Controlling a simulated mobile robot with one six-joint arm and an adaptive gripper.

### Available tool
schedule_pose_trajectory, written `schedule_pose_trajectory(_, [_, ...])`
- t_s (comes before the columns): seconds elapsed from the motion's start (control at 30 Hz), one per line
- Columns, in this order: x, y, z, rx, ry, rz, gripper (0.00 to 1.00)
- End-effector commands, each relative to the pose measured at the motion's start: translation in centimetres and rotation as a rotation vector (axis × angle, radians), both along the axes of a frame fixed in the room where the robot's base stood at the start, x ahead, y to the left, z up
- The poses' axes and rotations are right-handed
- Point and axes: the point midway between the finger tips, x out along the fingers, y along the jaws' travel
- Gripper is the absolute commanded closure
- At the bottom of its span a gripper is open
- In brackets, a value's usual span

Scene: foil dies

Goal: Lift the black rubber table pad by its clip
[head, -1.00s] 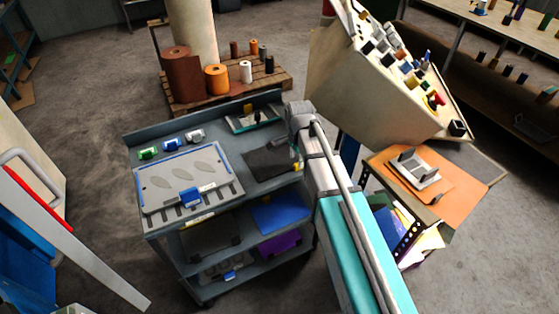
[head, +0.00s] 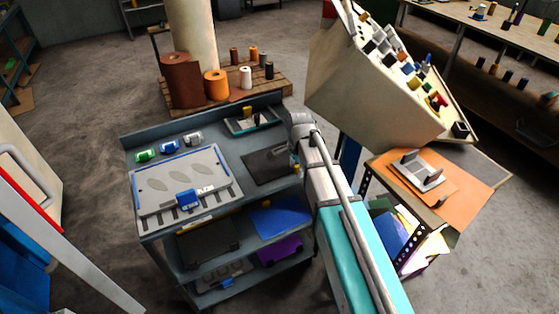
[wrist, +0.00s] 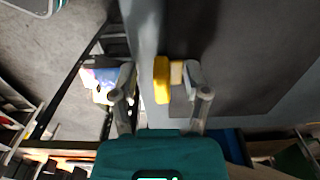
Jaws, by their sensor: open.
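The black rubber table pad (head: 266,168) lies flat on the right part of the grey cart's top (head: 222,150). In the wrist view the pad (wrist: 245,75) is the dark sheet at the upper right. A yellow clip (wrist: 162,80) with a pale tan piece beside it sits at the pad's near edge. My gripper (wrist: 160,88) is open, with one finger on each side of the clip. The right finger is close to the tan piece; I cannot tell whether they touch. A wider gap separates the left finger from the yellow part.
A grey die plate (head: 217,180) with a blue clip lies left of the pad. Small coloured clamps (head: 170,146) and a teal-edged tray (head: 252,121) are behind. Lower shelves hold blue and purple sheets. An orange-topped side table (head: 455,197) stands to the right.

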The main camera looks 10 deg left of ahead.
Motion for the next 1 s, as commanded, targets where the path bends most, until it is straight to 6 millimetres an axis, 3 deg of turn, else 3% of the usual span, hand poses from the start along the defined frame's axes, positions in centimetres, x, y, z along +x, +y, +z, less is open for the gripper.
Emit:
schedule_pose_trajectory(0.13, [0.01, 0.01, 0.0, 0.0, 0.0, 0.0, 0.44])
schedule_pose_trajectory(0.43, [0.01, -0.01, 0.0, 0.0, 0.0, 0.0, 0.99])
schedule_pose_trajectory(1.0, [-0.07, -0.07, 0.13, -0.001, 0.002, -0.001, 1.0])
